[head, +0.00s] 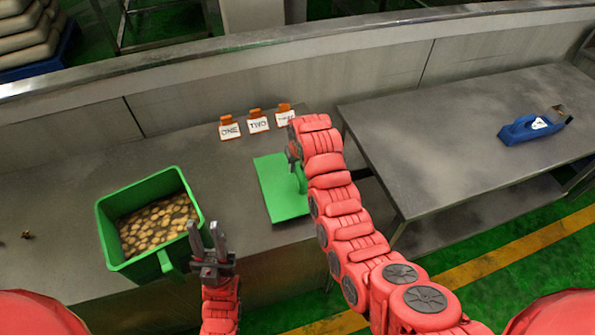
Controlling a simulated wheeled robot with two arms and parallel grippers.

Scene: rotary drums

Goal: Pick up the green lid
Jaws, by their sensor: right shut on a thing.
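The green lid (278,196) is a flat square panel over the left table, right of the green bin. A green handle (300,178) shows at its right side, partly behind my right arm. My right gripper (295,155) is shut on the green lid; its fingers are mostly hidden by my red wrist. I cannot tell whether the lid touches the table. My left gripper (206,238) is open and empty, fingers pointing away from me, by the right front edge of the green bin.
The green bin (183,183) holds many round brown pieces. Cards marked ONE (229,131), TWO (258,125) and a partly readable third (285,117) stand at the table's back. A blue tape dispenser (530,129) lies on the right table (440,140). A gap separates the tables.

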